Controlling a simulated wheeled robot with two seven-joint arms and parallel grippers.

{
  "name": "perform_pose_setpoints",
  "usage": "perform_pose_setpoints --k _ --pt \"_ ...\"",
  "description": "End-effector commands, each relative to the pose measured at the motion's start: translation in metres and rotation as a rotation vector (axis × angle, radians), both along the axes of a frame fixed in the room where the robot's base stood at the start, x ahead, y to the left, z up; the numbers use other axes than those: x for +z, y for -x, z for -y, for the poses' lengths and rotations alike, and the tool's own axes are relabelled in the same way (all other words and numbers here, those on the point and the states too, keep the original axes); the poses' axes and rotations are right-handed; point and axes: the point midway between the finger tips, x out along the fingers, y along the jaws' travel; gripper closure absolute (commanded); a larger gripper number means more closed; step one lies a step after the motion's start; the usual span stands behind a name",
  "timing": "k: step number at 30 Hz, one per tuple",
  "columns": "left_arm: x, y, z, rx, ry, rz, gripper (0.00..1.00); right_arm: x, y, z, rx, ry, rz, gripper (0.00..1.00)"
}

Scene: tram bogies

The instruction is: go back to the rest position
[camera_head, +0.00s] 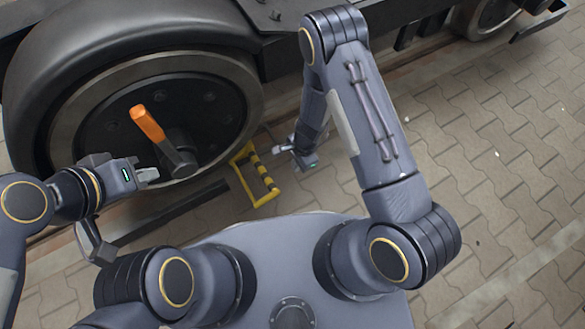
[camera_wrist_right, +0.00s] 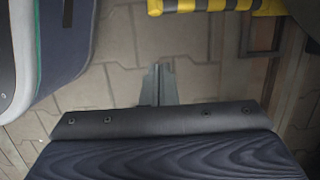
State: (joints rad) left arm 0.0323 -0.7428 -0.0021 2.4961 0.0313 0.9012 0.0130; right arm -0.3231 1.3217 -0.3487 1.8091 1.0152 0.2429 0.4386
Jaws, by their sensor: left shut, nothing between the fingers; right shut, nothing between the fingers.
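My left gripper (camera_head: 150,177) is shut and empty. It is in front of the tram wheel (camera_head: 190,68), just below and left of the lever with the orange handle (camera_head: 147,122). I cannot tell whether it touches the lever. My right gripper (camera_head: 278,149) is shut and empty, low beside the wheel and to the right of the yellow-and-black frame (camera_head: 264,190). In the right wrist view its closed fingers (camera_wrist_right: 158,82) are seen over the paving with nothing between them.
The yellow-and-black frame also shows at the top of the right wrist view (camera_wrist_right: 215,6). A dark bar (camera_head: 170,211) lies below the wheel. The dark bogie frame (camera_head: 270,15) runs along the top. The block paving (camera_head: 500,180) on the right is mostly clear.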

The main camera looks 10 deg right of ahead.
Motion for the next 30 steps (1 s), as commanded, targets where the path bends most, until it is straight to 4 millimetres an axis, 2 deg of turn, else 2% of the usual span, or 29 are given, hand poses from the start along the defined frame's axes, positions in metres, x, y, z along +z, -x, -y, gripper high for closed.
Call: perform_pose_setpoints --k 3,11,14,17,22,26,30 --pt "0.004 0.000 0.000 0.000 0.000 0.000 1.00 0.008 0.000 0.002 0.000 0.001 0.000 1.00" --pt "0.004 0.000 0.000 0.000 0.000 -0.001 1.00 0.009 -0.001 0.002 0.000 0.000 0.001 1.00" --pt "0.004 0.000 0.000 0.000 0.000 -0.001 1.00 0.021 -0.007 0.001 0.006 -0.021 0.013 1.00" --pt "0.004 0.000 0.000 0.000 0.000 -0.001 1.00 0.055 -0.020 0.000 0.032 -0.077 0.052 1.00" --pt "0.004 0.000 0.000 0.000 0.000 0.000 1.00 0.153 -0.038 0.005 0.143 -0.216 0.176 1.00" --pt "0.004 0.000 0.000 0.000 0.000 0.000 1.00 0.227 -0.035 0.018 0.255 -0.293 0.290 1.00" --pt "0.003 0.000 0.000 0.000 0.000 0.000 1.00 0.297 -0.015 0.037 0.395 -0.326 0.423 1.00"
